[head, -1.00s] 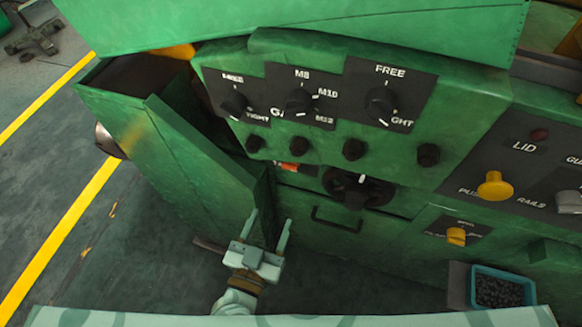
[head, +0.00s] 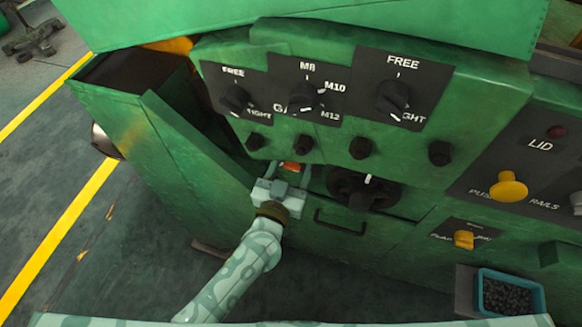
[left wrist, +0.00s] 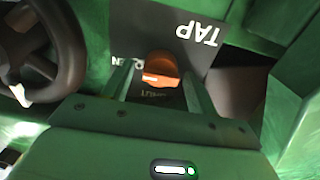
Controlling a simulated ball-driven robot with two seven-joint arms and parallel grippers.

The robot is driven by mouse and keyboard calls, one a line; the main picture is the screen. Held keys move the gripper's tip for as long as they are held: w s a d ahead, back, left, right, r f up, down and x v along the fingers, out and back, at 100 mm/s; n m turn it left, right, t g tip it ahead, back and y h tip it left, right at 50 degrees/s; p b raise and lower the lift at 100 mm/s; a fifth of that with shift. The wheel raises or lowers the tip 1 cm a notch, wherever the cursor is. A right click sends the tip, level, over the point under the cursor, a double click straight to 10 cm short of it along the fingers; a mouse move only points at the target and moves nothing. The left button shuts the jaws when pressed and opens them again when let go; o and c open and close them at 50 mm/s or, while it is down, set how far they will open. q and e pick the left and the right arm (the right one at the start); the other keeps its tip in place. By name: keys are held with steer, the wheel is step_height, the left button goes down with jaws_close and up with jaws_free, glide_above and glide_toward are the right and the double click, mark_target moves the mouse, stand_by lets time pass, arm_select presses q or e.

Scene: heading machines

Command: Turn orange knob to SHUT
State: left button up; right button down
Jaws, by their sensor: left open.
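The orange knob (left wrist: 161,70) sits on a dark plate marked TAP (left wrist: 200,35), with a partly covered word ending in EN beside it and another word mostly hidden below it. A pale line shows on the knob's face. In the head view only a bit of the orange knob (head: 290,166) shows, just beyond my left gripper (head: 290,177). In the left wrist view my left gripper (left wrist: 158,82) is open, with one finger on each side of the knob. I cannot tell whether the fingers touch it. My right gripper is not in view.
A black handwheel (head: 365,187) is close to the right of my left gripper. An open green panel (head: 200,150) stands to its left. Above are black knobs (head: 390,97) on the green face. A blue tray (head: 508,292) is at lower right.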

arm_select(q)
steer(key=c, duration=1)
steer(key=shift+n+p, duration=0.5)
steer(key=shift+n, duration=0.6)
steer(key=n+p, duration=0.1)
steer(key=n, duration=0.2)
steer(key=shift+a, duration=0.1)
steer(key=n, duration=0.5)
steer(key=shift+f+n, duration=0.15)
steer(key=shift+n, duration=0.25)
steer(key=shift+a+f+n, duration=0.1)
steer(key=shift+f+n, duration=0.05)
steer(key=shift+n, duration=3.05)
